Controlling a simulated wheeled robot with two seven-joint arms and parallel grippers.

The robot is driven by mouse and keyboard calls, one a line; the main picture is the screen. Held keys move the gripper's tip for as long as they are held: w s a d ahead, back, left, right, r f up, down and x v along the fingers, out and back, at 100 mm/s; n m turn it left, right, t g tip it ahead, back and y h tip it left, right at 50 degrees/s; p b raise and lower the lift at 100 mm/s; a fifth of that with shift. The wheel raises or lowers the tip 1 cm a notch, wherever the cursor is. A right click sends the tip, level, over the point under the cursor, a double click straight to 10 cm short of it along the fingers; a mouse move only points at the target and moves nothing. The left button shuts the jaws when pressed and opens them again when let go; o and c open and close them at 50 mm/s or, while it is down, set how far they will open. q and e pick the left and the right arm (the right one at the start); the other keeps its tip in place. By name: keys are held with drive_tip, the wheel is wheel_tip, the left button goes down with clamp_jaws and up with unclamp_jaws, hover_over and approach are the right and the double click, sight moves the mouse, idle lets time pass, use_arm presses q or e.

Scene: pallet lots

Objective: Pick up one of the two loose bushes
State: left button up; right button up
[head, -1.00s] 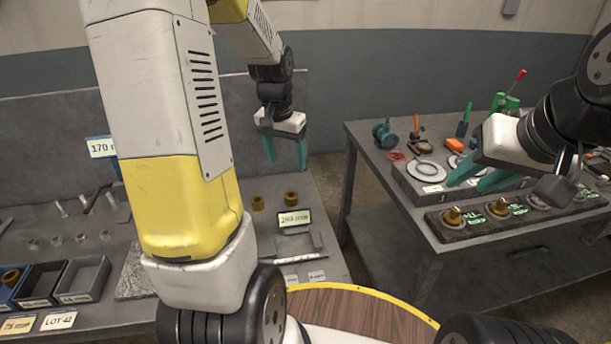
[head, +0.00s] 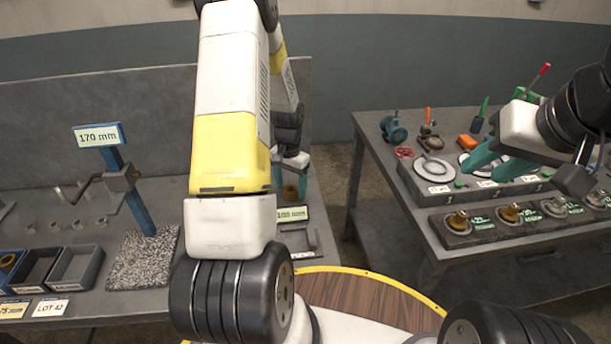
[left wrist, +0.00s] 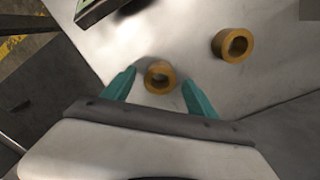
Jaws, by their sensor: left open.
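The nearer bush (left wrist: 160,77) is between the teal fingertips of my open left gripper (left wrist: 157,83), with gaps on both sides. The other bush (left wrist: 233,45) stands apart, further right and up in that view. In the head view one bush (head: 290,193) shows between the fingers of my left gripper (head: 290,181); my own arm hides the other. My right gripper (head: 497,163) is open and empty at the right-hand table.
A scale with a lit display (head: 292,213) sits close by the bushes. A blue post with a 170 mm sign (head: 98,136) and dark bins (head: 75,266) are to the left. The right table (head: 430,240) holds fittings and rings.

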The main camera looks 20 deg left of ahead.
use_arm(q)
drive_tip(key=shift+f, duration=0.45)
drive_tip(key=shift+c, duration=0.5)
clamp_jaws()
drive_tip(key=shift+r, duration=0.15)
